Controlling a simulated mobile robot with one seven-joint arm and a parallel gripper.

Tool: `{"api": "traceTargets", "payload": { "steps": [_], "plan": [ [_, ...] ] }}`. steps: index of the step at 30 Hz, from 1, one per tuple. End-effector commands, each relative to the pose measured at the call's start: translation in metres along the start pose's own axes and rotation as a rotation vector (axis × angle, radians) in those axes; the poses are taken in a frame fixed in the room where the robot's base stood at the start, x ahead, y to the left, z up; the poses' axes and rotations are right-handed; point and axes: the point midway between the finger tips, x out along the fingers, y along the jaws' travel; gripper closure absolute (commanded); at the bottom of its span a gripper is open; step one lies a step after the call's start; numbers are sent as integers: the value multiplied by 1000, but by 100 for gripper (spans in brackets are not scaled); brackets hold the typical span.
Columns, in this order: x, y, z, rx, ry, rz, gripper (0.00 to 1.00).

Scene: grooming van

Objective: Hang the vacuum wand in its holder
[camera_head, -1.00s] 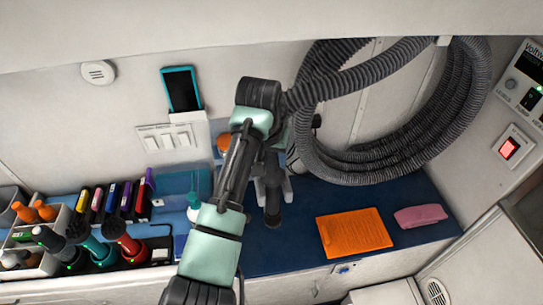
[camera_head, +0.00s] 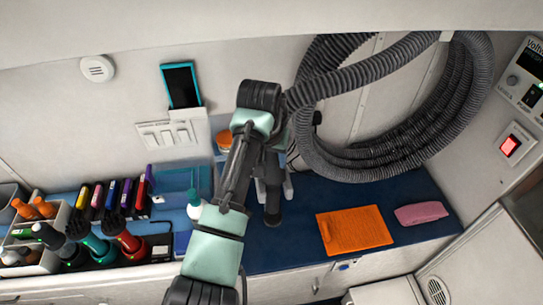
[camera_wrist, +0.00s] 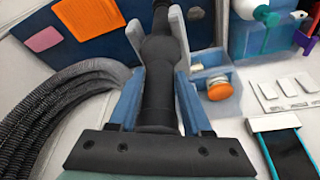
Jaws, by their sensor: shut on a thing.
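The black vacuum wand (camera_head: 272,205) hangs below my gripper, its narrow end pointing down over the blue counter. In the wrist view the wand (camera_wrist: 160,85) runs between the two blue and grey fingers of my gripper (camera_wrist: 161,50), which is shut on it. The ribbed grey hose (camera_head: 370,78) runs from beside my wrist to a large coil against the wall. It also shows at left in the wrist view (camera_wrist: 50,120). I cannot clearly make out the holder; my arm and the hose cover part of the wall behind the wand.
An orange cloth (camera_head: 354,231) and a pink cloth (camera_head: 421,213) lie on the counter (camera_head: 290,255) to the right. Clippers and bottles crowd its left side. An orange-lidded jar (camera_wrist: 218,90) is near the wand. A phone (camera_head: 181,85) is mounted above switches (camera_head: 168,133).

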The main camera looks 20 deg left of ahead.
Motion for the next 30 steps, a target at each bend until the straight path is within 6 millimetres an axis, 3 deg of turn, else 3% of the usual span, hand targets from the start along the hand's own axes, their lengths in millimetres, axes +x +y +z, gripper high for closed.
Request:
{"api": "traceTargets", "payload": {
  "steps": [2,3,9,15,18,30],
  "plan": [
    [-1,0,-1,0,4,0,100],
    [-1,0,-1,0,4,0,50],
    [-1,0,-1,0,2,0,16],
    [-1,0,0,0,1,0,16],
    [1,0,1,0,-3,1,0],
    [0,0,0,0,-1,0,0]
  ]
}}
